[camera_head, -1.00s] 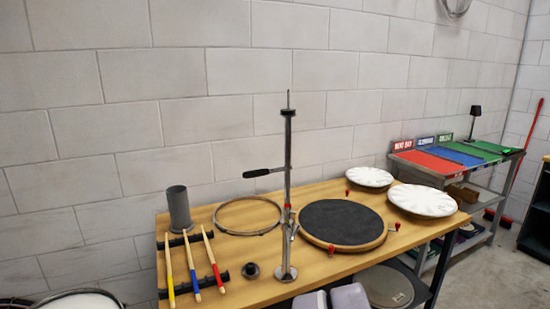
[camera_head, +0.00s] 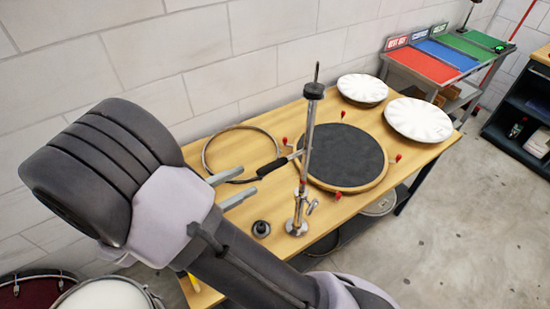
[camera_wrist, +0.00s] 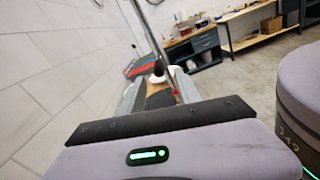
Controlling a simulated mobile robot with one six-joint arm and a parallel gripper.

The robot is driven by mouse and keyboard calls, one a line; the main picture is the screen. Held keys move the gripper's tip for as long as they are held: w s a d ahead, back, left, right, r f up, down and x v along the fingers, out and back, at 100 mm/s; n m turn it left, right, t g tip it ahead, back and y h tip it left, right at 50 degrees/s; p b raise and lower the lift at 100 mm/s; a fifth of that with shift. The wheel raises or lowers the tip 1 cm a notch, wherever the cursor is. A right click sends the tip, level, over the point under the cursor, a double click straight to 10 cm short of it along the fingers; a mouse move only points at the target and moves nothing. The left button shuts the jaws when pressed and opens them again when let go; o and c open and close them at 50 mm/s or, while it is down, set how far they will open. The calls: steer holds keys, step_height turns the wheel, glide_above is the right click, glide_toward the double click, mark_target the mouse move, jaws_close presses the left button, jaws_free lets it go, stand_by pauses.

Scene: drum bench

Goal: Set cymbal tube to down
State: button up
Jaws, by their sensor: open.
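The cymbal stand's metal tube (camera_head: 307,145) stands upright on its round base, with a black disc near its top. A lever with a black grip (camera_head: 271,166) sticks out from the tube's side toward the left. My gripper (camera_head: 249,180) is open, its two grey fingers pointing toward the stand. The grip's free end is close to the fingertips; I cannot tell if it lies between them. In the wrist view, the open gripper (camera_wrist: 157,92) has the tube (camera_wrist: 152,35) rising ahead of it, and a small dark shape shows between the fingers.
A metal hoop (camera_head: 212,140), a round black pad (camera_head: 342,157) and two white discs (camera_head: 418,119) lie on the wooden bench (camera_head: 400,165). A small black part (camera_head: 261,228) sits beside the stand's base. Drums (camera_head: 95,297) are at the lower left.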

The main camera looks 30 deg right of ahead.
mark_target(279, 163)
steer(key=d, duration=0.3)
steer(key=d+b, duration=0.1)
steer(key=d, duration=0.3)
steer(key=d+b, duration=0.1)
steer(key=d, duration=0.2)
steer(key=shift+w+d, duration=0.25)
steer(key=shift+d, duration=0.05)
steer(key=shift+c, duration=0.4)
jaws_close()
stand_by(0.3)
